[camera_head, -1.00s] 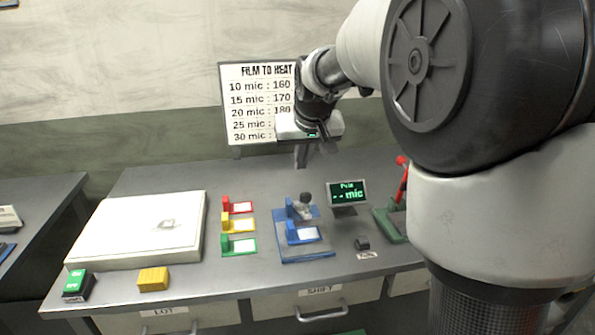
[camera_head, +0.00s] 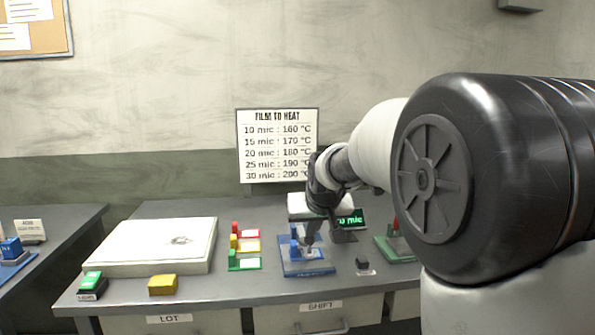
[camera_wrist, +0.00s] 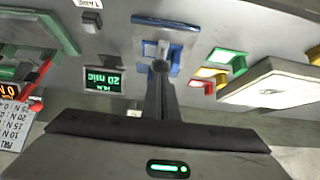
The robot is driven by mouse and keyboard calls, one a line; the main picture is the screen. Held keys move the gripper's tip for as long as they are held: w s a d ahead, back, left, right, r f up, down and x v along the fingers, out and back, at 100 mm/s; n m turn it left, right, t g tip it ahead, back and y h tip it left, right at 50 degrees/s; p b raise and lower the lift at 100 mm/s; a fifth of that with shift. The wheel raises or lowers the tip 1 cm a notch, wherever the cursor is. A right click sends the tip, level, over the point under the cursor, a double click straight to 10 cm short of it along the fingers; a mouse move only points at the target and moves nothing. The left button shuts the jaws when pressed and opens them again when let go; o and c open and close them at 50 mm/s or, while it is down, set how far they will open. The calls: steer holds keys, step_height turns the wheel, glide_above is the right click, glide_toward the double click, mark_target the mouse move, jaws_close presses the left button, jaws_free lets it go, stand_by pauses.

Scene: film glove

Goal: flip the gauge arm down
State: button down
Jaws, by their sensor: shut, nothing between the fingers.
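The blue gauge (camera_head: 308,269) stands on the table, with its blue base plate showing in front. In the wrist view the blue gauge (camera_wrist: 172,25) is upside down beyond my fingertips. My gripper (camera_head: 311,238) is shut and empty, pointing down over the gauge. In the wrist view my gripper (camera_wrist: 160,75) has its fingers together, right by a dark round knob (camera_wrist: 160,65) of the gauge arm. The arm's tilt is mostly hidden by my fingers, and I cannot tell whether they touch it. The gauge display (camera_head: 350,220) behind is lit green; it reads 20 mic in the wrist view.
Red, yellow and green holders (camera_head: 244,262) stand left of the gauge. A large pale block (camera_head: 150,262) lies farther left. A small dark button (camera_head: 363,264) is at the right, near a green stand with a red lever (camera_head: 393,247). A heat chart (camera_head: 277,145) stands behind.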

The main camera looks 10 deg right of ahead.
steer(key=f, duration=0.1)
steer(key=s+f, duration=0.1)
steer(key=f, duration=0.1)
steer(key=shift+s+f+g, duration=0.1)
steer(key=shift+s+g, duration=0.1)
steer(key=shift+g, duration=0.1)
step_height(320, 180, up, 6)
steer(key=w+p, duration=0.1)
steer(key=p, duration=0.2)
steer(key=s+r, duration=0.3)
steer(key=s, duration=0.6)
steer(key=shift+s+r+t+p, duration=0.15)
steer(key=shift+r+t+p, duration=0.2)
steer(key=shift+t, duration=0.05)
steer(key=s+f+g, duration=0.2)
steer(key=s+f, duration=0.1)
steer(key=s, duration=1.1)
steer(key=s+f+g, duration=0.1)
steer(key=s+f, duration=0.2)
steer(key=s, duration=1)
step_height(320, 180, up, 21)
steer(key=p, duration=2)
steer(key=shift+w, duration=0.2)
